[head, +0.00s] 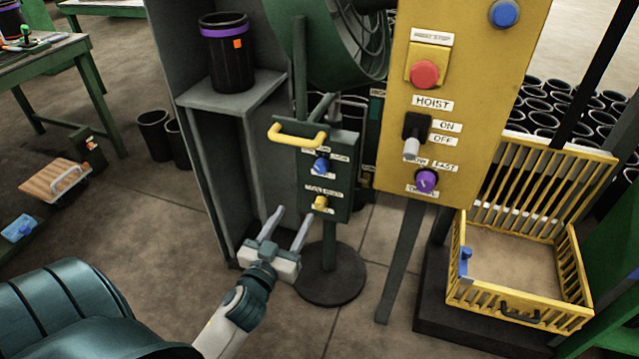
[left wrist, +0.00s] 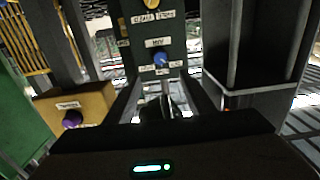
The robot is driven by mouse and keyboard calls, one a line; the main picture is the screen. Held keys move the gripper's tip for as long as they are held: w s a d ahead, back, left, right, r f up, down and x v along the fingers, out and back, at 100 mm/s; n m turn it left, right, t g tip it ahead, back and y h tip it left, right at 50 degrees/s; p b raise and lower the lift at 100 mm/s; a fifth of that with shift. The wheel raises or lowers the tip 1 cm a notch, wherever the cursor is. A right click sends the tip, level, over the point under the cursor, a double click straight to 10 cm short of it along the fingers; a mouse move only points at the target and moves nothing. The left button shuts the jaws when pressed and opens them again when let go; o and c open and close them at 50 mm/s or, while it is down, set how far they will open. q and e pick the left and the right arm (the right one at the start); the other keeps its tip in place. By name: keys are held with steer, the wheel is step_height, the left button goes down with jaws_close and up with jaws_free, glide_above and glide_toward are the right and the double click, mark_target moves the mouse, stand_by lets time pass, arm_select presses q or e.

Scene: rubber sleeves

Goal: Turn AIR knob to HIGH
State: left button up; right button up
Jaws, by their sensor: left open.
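A dark green control box (head: 330,178) stands on a post in front of the large fan, with a yellow handle on top. It carries a blue knob (head: 321,166) and, below it, a yellow knob (head: 320,203), each with small white labels too small to read surely. The blue knob also shows in the left wrist view (left wrist: 161,60), with the yellow knob (left wrist: 152,4) at the top edge. My left gripper (head: 295,212) is open and empty, its fingers pointing up toward the box, below and left of the knobs, apart from them. My right gripper is out of view.
A yellow hoist panel (head: 465,75) with a red button, black switch and purple knob (head: 426,181) stands close on the right. A yellow basket (head: 525,305) sits lower right.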

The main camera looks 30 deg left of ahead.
arm_select(q)
steer(key=shift+r, duration=0.1)
stand_by(0.3)
glide_toward(319, 171)
steer(key=x, duration=0.8)
stand_by(0.5)
steer(key=c, duration=1.1)
